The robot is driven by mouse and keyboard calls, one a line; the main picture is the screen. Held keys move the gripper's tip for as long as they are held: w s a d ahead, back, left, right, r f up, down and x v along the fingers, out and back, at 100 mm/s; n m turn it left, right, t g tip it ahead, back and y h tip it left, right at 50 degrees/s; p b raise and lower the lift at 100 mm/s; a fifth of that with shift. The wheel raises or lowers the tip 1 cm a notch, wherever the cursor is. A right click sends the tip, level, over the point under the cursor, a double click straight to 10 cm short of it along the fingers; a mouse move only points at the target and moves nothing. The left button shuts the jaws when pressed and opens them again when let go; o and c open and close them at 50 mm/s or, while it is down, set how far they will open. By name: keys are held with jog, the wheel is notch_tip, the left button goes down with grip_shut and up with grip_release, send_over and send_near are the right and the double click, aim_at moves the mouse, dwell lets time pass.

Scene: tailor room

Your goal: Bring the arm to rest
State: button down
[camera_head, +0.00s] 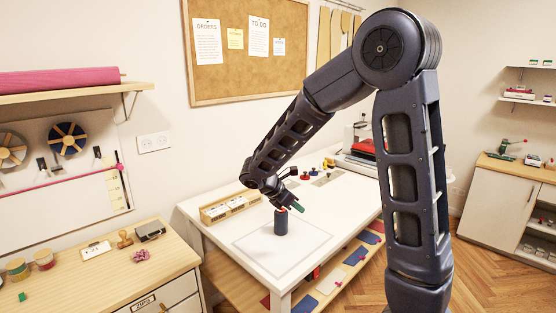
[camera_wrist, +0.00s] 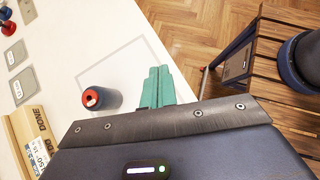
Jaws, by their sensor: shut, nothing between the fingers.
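My arm reaches down from the right over the white table (camera_head: 325,232) in the head view, bent at the elbow. My gripper (camera_head: 298,208) has green fingertips and hangs just above the table. The fingers are together with nothing between them; they also show in the wrist view (camera_wrist: 158,88). A dark blue cylinder with a red top (camera_head: 281,222) stands upright on the table just left of the fingers. In the wrist view the cylinder (camera_wrist: 105,99) is apart from the fingertips, to their left.
A wooden drawer cabinet (camera_head: 175,262) stands left; a shelf (camera_head: 245,278) runs under the table. Wooden floor is open at right.

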jog(key=s+d+r+m+y, duration=0.4)
jog(key=s+d+r+m, duration=0.2)
jog(key=s+d+m, duration=0.3)
jog(key=s+d+r+m+t+y, duration=0.1)
jog(key=s+d+r+m+y, duration=0.3)
jog(key=d+m, duration=0.8)
jog(key=shift+s+d+r+m+t, duration=0.25)
jog(key=shift+s+r+m, duration=0.9)
jog(key=shift+s, duration=1.25)
